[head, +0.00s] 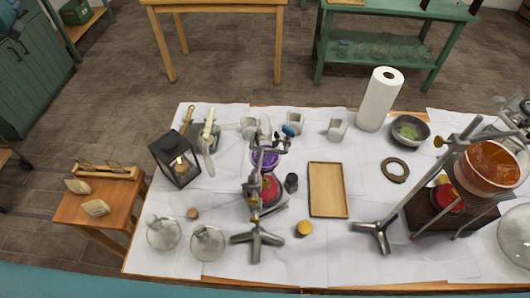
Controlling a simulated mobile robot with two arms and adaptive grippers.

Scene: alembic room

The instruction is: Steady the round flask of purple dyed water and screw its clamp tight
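The round flask of purple dyed water (264,161) is held on a metal stand left of the table's middle. The stand's three-legged base (257,241) rests on the white paper. A metal clamp (268,142) is at the flask, partly covering it; its screw is too small to make out, and I cannot tell how tight it is. A red round object (270,188) shows below the flask. Neither of my grippers is in view.
A wooden tray (327,190), yellow-topped jar (304,228) and small dark object (291,182) lie right of the stand. A lantern (176,160) and glass vessels (207,243) are at left.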

